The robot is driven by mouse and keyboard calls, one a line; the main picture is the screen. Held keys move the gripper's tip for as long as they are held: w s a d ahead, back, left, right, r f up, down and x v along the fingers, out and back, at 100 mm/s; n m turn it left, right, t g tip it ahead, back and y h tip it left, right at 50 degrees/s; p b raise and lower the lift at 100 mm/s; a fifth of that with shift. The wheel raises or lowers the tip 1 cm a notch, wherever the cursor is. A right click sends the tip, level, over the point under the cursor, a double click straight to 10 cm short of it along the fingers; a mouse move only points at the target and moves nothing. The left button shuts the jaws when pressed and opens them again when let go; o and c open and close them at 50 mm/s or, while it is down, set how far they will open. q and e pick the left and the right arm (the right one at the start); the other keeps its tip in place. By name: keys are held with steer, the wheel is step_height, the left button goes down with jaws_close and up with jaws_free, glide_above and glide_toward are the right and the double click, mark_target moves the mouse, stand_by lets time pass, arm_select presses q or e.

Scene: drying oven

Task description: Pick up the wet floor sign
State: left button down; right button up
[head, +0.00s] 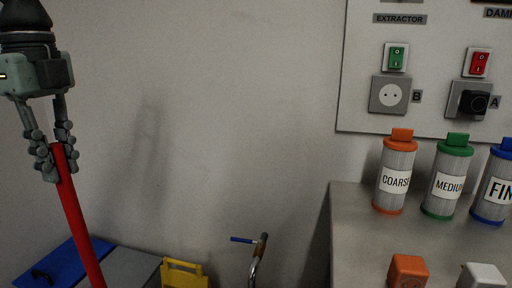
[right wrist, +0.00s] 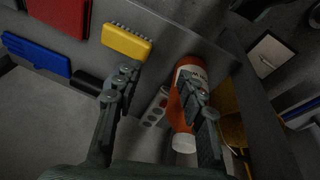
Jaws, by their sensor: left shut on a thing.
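The yellow wet floor sign (head: 184,274) shows only its top part at the bottom edge of the head view, left of centre. My left gripper (head: 58,165) is at the upper left, shut on a red pole (head: 78,225) that slants down out of view. It is above and to the left of the sign, apart from it. My right gripper (right wrist: 160,75) shows in the right wrist view with its fingers spread apart. An orange bottle (right wrist: 185,95) with a white cap lies partly behind its right finger; I see no grip on it.
A blue-lidded box (head: 65,262) is at the lower left. A curved metal handle with a blue lever (head: 257,258) stands right of the sign. A grey counter (head: 350,225) holds labelled canisters (head: 394,180). A yellow brush (right wrist: 127,43) lies ahead in the right wrist view.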

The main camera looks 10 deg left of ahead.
arm_select(q)
steer(key=shift+f, duration=1.4)
steer(key=shift+r, duration=0.2)
